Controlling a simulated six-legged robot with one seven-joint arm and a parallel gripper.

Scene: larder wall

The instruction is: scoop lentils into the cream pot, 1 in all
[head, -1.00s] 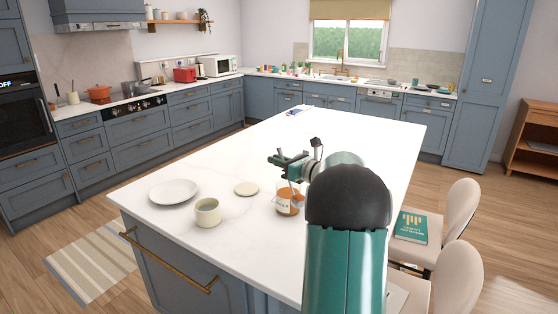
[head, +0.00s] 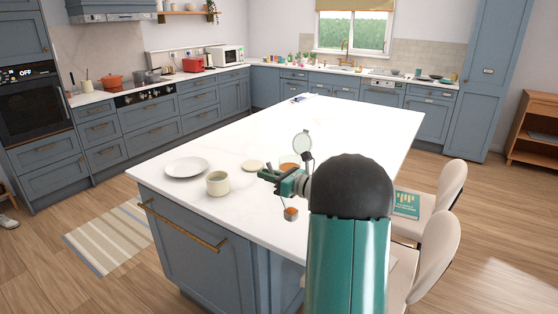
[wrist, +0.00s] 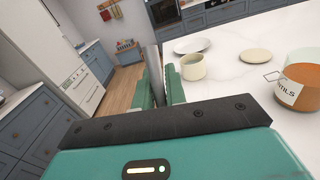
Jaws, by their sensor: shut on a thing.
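My gripper (head: 272,179) is shut on the handle of a scoop (head: 291,214), which hangs below it with orange lentils in its bowl. The scoop is near the front edge of the island, to the right of the cream pot. A grey upright piece, seemingly the scoop's handle (wrist: 154,70), shows between my fingers in the wrist view. The cream pot (head: 218,184) stands upright and open on the island; it also shows in the wrist view (wrist: 193,68). The glass lentil jar (wrist: 302,92) holds orange lentils and stands open; in the head view my gripper partly hides it.
A white plate (head: 187,167) lies left of the pot. A round cream disc (head: 253,166) lies behind the pot, towards the jar. The island top (head: 300,120) beyond them is mostly clear. Chairs (head: 420,225) stand along the right side, one with a green book (head: 406,203).

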